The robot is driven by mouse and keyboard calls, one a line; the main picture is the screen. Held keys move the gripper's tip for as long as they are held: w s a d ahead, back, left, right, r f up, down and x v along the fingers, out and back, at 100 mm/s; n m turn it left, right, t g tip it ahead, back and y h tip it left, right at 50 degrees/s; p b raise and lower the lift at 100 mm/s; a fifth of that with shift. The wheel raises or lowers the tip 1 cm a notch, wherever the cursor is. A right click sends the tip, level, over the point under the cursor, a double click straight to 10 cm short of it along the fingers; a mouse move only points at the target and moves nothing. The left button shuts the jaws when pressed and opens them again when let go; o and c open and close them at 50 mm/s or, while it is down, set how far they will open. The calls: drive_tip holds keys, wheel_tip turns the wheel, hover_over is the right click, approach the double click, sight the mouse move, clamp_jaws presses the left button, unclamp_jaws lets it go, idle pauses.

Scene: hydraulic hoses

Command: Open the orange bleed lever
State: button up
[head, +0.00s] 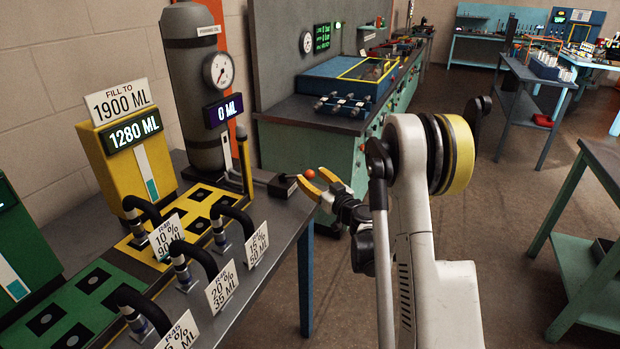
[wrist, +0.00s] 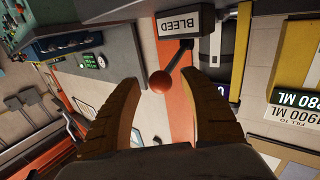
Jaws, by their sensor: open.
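The bleed lever has an orange-red ball knob (head: 309,173) on a thin dark stem, at the right edge of the bench. In the wrist view the knob (wrist: 160,82) shows at the stem's end, and the stem rises from a grey block marked BLEED (wrist: 186,21). In the head view this block (head: 283,187) sits at the bench corner. My gripper (head: 317,180) is open, with its yellow fingers pointing at the lever. In the wrist view the knob appears in the gap between my fingertips (wrist: 162,88), nearer the left one. I cannot tell whether they touch.
A grey tank (head: 198,85) with a gauge and a 0 ML display (head: 225,112) stands behind the lever. A yellow dispenser (head: 125,165) reads 1280 ML under a FILL TO 1900 ML sign. Several hoses with tags line the bench front. Open floor lies to the right.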

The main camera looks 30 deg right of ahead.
drive_tip(key=shift+w, duration=0.6)
clamp_jaws()
drive_tip(key=shift+w+a+r+n+g+p, duration=0.15)
drive_tip(key=shift+r+n+g+p, duration=0.2)
drive_tip(key=shift+r+p, duration=0.4)
drive_tip(key=shift+w+a+r+n+g+p, duration=0.25)
drive_tip(key=shift+w+r+n+g+p, duration=0.15)
drive_tip(key=shift+g+p, duration=0.45)
drive_tip(key=shift+s, duration=0.1)
